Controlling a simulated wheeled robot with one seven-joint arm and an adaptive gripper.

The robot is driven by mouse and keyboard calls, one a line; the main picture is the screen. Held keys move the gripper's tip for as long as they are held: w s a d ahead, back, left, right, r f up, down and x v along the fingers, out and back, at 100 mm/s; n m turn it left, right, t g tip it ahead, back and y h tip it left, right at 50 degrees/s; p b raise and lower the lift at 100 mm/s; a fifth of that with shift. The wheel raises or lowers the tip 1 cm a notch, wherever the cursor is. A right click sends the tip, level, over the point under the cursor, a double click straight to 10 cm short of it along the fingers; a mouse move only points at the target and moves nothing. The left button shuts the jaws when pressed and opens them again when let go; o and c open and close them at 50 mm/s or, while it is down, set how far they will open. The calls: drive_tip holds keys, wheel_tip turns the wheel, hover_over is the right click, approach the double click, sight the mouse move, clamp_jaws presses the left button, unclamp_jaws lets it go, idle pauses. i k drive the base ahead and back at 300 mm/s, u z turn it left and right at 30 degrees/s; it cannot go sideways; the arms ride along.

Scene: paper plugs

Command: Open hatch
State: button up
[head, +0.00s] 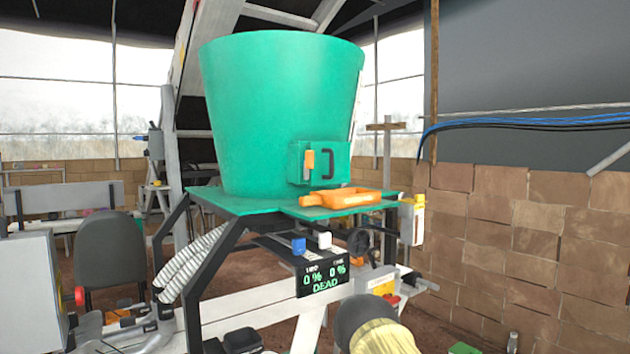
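A large green tub (275,110) stands on a green platform (235,205) on black legs. Low on the tub's front right is a green box-like hatch (338,165) with a black handle (328,164). An upright orange latch piece (309,162) sits left of the handle. The hatch looks closed. I cannot make out my gripper in this view, so its distance from the hatch and its state do not show.
An orange scoop-like tray (348,197) lies on the platform just below the hatch. A dark round-ended object (362,316) is at the bottom. A brick wall (520,230) stands right, a grey chair (110,250) left.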

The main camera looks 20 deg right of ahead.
sight(332, 160)
drive_tip(key=z, duration=1.2)
drive_tip(key=i, duration=0.7)
drive_tip(key=u, duration=1.2)
